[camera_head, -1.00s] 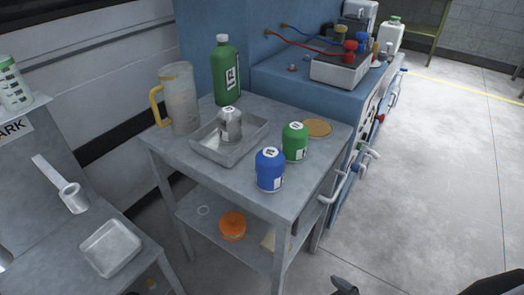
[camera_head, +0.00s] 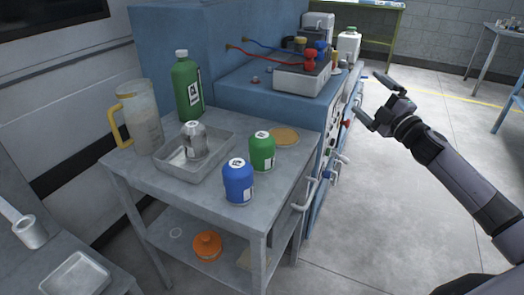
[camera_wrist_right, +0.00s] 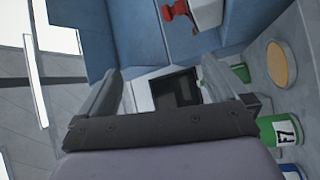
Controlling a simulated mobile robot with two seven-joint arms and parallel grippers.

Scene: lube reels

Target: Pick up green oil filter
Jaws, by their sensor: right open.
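The green oil filter (camera_head: 262,151) stands upright on the grey metal cart's top, behind and to the right of a blue filter (camera_head: 238,181). In the right wrist view the green filter (camera_wrist_right: 280,133) shows at the right edge, partly cut off by my gripper's body. My right gripper (camera_head: 368,98) is open and empty, raised in the air to the right of the cart and well apart from the filter. Its two fingers (camera_wrist_right: 160,90) stand wide apart in the wrist view. My left gripper is not in view.
On the cart (camera_head: 197,208) are a metal tray (camera_head: 172,171) holding a grey filter, a jug (camera_head: 141,122), a green bottle (camera_head: 187,86) and a tan disc (camera_head: 285,136). A blue cabinet (camera_head: 253,92) stands behind. Open floor lies to the right.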

